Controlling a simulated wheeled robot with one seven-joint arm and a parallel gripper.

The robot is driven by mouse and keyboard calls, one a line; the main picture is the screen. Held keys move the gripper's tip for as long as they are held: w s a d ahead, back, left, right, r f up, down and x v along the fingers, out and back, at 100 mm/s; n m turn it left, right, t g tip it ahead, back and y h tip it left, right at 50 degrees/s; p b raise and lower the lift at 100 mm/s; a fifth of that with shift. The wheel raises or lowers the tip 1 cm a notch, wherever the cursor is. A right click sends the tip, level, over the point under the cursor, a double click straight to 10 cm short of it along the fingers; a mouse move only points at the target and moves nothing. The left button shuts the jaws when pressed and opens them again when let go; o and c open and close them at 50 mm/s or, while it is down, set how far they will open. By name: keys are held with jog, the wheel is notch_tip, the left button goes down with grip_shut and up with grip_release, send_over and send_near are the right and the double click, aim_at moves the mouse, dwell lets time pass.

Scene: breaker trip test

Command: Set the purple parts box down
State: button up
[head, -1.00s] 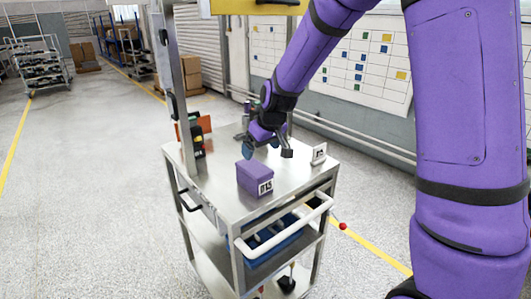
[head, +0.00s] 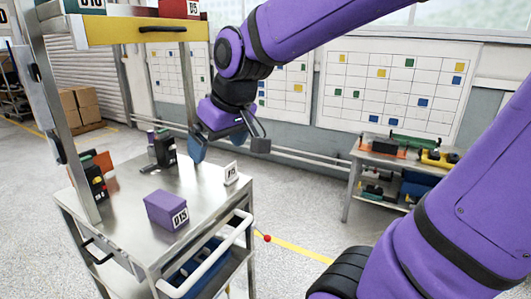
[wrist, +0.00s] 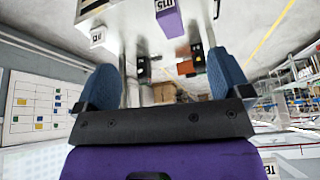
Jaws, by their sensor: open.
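My gripper (head: 228,150) is above the back right part of the cart top, apart from the box. In the wrist view its two blue-padded fingers (wrist: 163,82) are spread wide with nothing between them.
A small white sign (head: 230,173) stands at the cart's right edge. Black devices (head: 163,148) stand at the back, and another (head: 94,178) by the left post. A yellow shelf (head: 140,30) hangs above. A bench with tools (head: 400,155) is at the right.

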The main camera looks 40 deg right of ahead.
jog(key=s+d+r+m, duration=0.1)
jog(key=s, duration=1)
jog(key=shift+s+d+h, duration=0.25)
jog(key=shift+d+h, duration=0.15)
